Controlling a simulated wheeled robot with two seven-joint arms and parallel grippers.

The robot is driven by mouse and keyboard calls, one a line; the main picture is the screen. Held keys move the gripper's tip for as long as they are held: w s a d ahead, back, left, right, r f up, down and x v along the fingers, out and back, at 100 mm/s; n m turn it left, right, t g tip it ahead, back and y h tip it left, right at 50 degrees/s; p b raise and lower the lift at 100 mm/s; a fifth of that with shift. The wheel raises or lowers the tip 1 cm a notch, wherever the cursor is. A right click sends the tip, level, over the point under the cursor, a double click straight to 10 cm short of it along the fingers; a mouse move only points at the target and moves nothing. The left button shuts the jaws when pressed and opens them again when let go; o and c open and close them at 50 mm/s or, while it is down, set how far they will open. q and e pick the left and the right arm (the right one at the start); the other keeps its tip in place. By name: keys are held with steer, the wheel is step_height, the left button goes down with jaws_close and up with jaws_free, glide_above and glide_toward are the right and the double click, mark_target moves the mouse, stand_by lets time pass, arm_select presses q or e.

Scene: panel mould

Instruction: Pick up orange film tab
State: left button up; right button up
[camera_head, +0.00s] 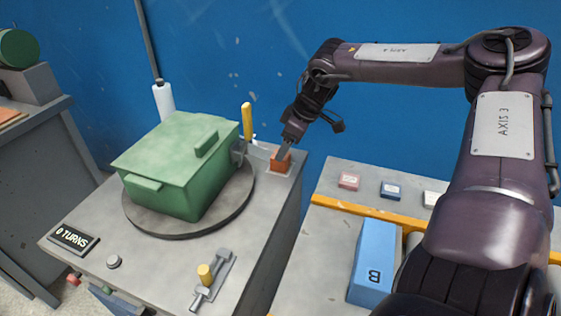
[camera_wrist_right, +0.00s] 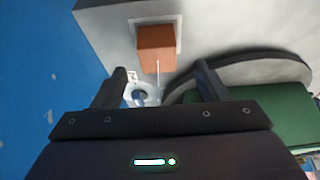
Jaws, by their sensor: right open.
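An orange block (camera_head: 281,160), which may be the orange film tab, stands on a pale square at the back right corner of the grey machine table. In the right wrist view the orange block (camera_wrist_right: 156,42) sits ahead of the fingertips, roughly centred between them. A thin pale line runs from its lower end toward me. My right gripper (camera_head: 286,149) is at the orange block, pointing down; its open fingers (camera_wrist_right: 160,72) show nothing held between them. I cannot tell whether a fingertip touches the block. My left gripper is in neither view.
A green lidded box (camera_head: 170,180) sits on a dark round turntable (camera_head: 150,225) beside the gripper. A yellow upright handle (camera_head: 247,122) stands close by. A white roll (camera_head: 164,102) is on a pole behind. A blue block (camera_head: 375,262) lies on the right-hand bench.

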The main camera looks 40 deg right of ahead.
steer(key=shift+x, duration=1.9)
steer(key=shift+d, duration=0.1)
steer(key=c, duration=1.1)
steer(key=shift+r, duration=0.2)
